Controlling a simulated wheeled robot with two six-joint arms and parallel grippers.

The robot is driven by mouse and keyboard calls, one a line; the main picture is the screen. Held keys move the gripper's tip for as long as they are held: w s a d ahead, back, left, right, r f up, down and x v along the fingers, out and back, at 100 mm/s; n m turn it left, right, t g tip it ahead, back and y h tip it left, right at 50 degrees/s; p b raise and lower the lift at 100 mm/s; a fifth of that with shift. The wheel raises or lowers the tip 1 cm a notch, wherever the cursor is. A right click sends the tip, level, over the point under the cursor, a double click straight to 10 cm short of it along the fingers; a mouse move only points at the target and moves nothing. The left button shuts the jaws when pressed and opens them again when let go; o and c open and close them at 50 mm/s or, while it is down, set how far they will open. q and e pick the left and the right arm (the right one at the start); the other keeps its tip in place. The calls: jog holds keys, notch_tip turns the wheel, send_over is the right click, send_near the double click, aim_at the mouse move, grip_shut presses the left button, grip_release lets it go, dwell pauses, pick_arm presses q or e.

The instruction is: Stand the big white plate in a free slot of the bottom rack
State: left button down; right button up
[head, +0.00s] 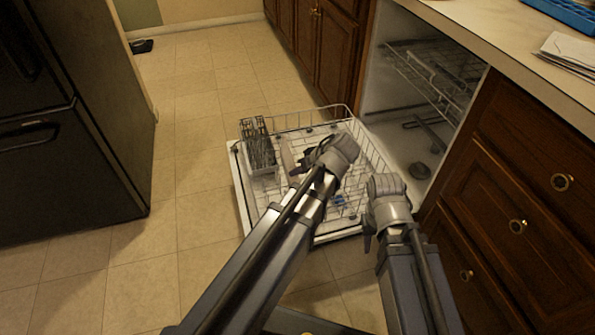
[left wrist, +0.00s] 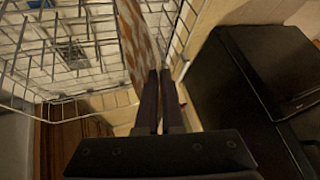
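The bottom rack (head: 373,165) is a white wire rack on the lowered dishwasher door. A thin, pale plate-like piece (head: 288,158) stands nearly edge-on in the rack beside my left gripper (head: 303,165). In the left wrist view this plate (left wrist: 136,42) is a narrow white-and-brown strip running down to the fingertips (left wrist: 159,72). The fingers are close together and appear shut on its edge. Most of its face is hidden. Rack wires (left wrist: 60,55) show beside it. My right gripper (head: 368,232) is near the rack's right front corner; its opening is unclear.
A grey cutlery basket (head: 258,150) stands at the rack's left side. A small blue item (head: 339,201) is low in the rack. The dishwasher cavity with an upper rack (head: 425,72) lies right. Drawers (head: 520,190) and a black fridge (head: 65,130) flank the open floor.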

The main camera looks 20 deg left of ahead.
pick_arm(q)
jog(key=shift+f, duration=0.2)
jog(key=c, duration=1)
grip_release()
jog(key=shift+r, duration=0.1)
jog(key=p+v, duration=0.5)
jog(key=v, duration=0.2)
jog(key=shift+s+d+r+p, duration=0.2)
jog(key=shift+r+p, duration=0.1)
jog(key=shift+p, duration=0.1)
